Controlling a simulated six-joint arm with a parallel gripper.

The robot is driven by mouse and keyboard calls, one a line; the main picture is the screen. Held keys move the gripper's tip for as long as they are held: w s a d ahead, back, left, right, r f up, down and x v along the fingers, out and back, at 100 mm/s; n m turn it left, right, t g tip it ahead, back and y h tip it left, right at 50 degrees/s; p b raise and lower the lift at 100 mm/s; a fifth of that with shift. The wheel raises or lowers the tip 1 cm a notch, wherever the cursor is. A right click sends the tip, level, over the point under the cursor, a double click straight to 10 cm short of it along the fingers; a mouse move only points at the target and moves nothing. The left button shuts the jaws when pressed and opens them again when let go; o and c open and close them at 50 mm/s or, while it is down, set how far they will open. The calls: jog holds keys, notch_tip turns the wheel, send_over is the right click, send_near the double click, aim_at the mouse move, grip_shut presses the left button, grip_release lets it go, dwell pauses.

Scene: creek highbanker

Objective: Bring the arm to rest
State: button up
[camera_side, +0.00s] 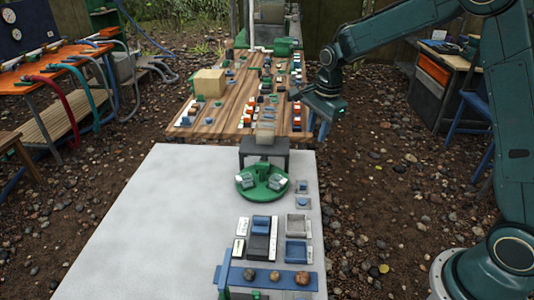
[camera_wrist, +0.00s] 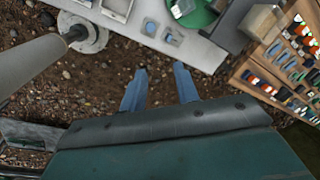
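My gripper (camera_side: 316,126) hangs at the right edge of the wooden table, near the corner where it meets the white table. In the wrist view my gripper (camera_wrist: 162,78) shows two blue fingers, spread apart with nothing between them. Pebbly ground shows below and between the fingers. My arm reaches in from the right, bent at the elbow and raised above the ground. No held object is visible.
The wooden table (camera_side: 228,122) carries many small parts and a cardboard box (camera_side: 209,83). The white table (camera_side: 130,220) holds a green turntable (camera_side: 262,188), blocks and a blue rack (camera_side: 268,277). A workbench (camera_side: 446,62) stands at right. Open ground lies between.

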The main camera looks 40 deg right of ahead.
jog(key=s+a+r+n+t, duration=0.1)
jog(key=s+a+r+n, duration=0.1)
jog(key=s+r+n, duration=0.45)
jog(key=s+a+r+n+t, duration=0.1)
jog(key=s+a+r+n, duration=0.1)
jog(key=s+n, duration=0.4)
jog(key=s+a+r+n+t, duration=0.2)
jog(key=s+r+n, duration=0.2)
jog(key=s, duration=1.3)
jog(key=shift+r+n, duration=0.2)
jog(key=shift+n, duration=1.05)
jog(key=shift+o, duration=0.4)
